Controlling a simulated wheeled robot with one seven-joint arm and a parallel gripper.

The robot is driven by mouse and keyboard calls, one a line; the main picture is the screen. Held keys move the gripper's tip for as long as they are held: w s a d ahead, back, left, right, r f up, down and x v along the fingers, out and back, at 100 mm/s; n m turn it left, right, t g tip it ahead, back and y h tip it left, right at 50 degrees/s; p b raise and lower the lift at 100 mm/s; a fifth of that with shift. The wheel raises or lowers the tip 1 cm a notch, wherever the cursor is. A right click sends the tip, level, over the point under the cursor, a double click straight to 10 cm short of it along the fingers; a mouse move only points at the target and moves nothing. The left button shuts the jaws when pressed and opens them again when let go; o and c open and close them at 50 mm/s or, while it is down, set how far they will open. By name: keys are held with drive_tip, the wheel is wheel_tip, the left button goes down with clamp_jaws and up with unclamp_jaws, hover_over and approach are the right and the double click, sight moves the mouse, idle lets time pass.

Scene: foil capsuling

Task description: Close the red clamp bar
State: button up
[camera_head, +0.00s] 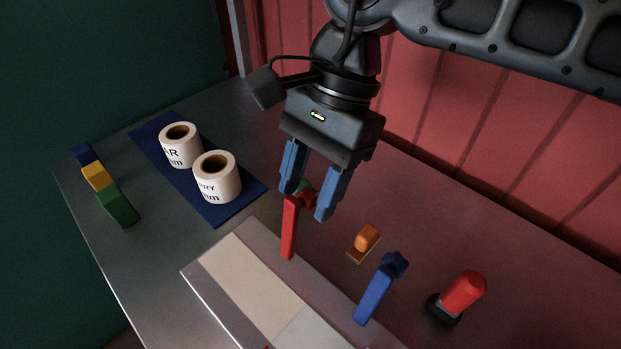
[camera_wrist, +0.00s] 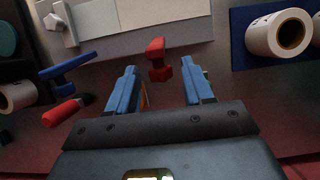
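The red clamp bar (camera_head: 289,228) stands at the back edge of the light work plate, tilted up from its pivot. My gripper (camera_head: 305,203) is above and just behind it, its two blue fingers pointing down and spread apart. In the wrist view, the red clamp bar (camera_wrist: 156,48) lies just ahead of the gap between the fingertips (camera_wrist: 159,73), with nothing held. A small green part shows beside the clamp's pivot, partly hidden by the fingers. I cannot tell whether a finger touches the bar.
A blue clamp bar (camera_head: 374,294) stands to the right, with an orange block (camera_head: 365,242) behind and a red cylinder (camera_head: 463,292) beyond. Two white label rolls (camera_head: 217,178) stand on a blue mat (camera_head: 221,213) at left. Coloured blocks (camera_head: 98,176) lie further left.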

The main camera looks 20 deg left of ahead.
clamp_jaws()
idle(0.3)
